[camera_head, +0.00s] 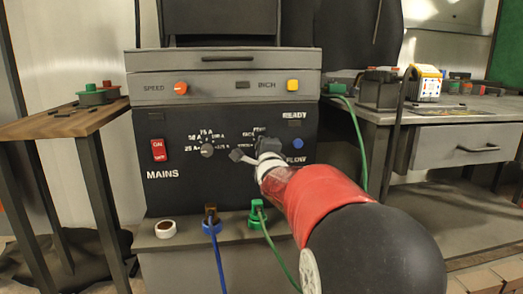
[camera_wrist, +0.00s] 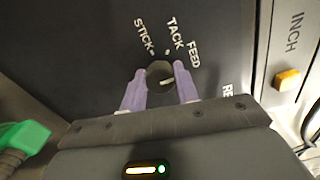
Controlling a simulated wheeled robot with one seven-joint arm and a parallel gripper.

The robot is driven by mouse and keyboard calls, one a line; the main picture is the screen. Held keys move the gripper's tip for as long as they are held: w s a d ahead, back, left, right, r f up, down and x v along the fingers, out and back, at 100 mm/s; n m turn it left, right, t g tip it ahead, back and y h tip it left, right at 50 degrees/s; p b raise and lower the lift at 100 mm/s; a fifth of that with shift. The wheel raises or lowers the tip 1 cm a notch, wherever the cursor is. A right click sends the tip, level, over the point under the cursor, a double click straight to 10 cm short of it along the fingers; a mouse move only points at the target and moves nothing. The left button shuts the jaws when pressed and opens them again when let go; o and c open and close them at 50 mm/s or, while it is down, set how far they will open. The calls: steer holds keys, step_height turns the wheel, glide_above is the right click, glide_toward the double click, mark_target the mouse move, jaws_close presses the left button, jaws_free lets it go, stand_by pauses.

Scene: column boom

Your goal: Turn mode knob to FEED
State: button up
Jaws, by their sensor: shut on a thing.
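The mode knob (camera_wrist: 159,72) is a dark round knob on the black panel, with STICK, TACK and FEED printed around it in the wrist view. A short pale mark shows on the knob's near right part; I cannot tell for certain which label it points at. My gripper (camera_wrist: 160,80) has its two purple fingers on either side of the knob and is shut on it. In the head view, my gripper (camera_head: 258,150) is at the panel's right half and mostly hides the knob. The FEED label (camera_wrist: 194,54) is right of the knob in the wrist view.
Another knob (camera_head: 207,150) and a red MAINS switch (camera_head: 159,150) are left on the panel. A blue button (camera_head: 298,144) is close right of my gripper. Above are an orange SPEED knob (camera_head: 181,88) and a yellow INCH button (camera_head: 293,85). Cables hang from sockets below.

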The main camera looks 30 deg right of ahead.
steer(key=o, duration=1)
steer(key=shift+c, duration=0.2)
steer(key=shift+s, duration=0.1)
steer(key=v, duration=0.7)
steer(key=shift+s, duration=0.35)
steer(key=shift+a+f, duration=0.1)
steer(key=shift+a, duration=0.05)
steer(key=s+a+f+n+g+y+p, duration=0.1)
steer(key=s+a+f+n+g+p, duration=0.1)
steer(key=s+n, duration=0.5)
steer(key=s+a+f+n+g+y+p, duration=0.2)
steer(key=s+a+n+g, duration=0.4)
steer(key=s, duration=0.5)
steer(key=s+a+f+n+g+y+p, duration=0.2)
steer(key=s+a+f+n+g+p, duration=0.1)
steer(key=s+a+n, duration=0.5)
step_height(320, 180, down, 3)
steer(key=shift+s+r+n+g+p, duration=0.1)
steer(key=shift+s+n+g+p, duration=0.3)
steer(key=shift+s+n+p, duration=0.55)
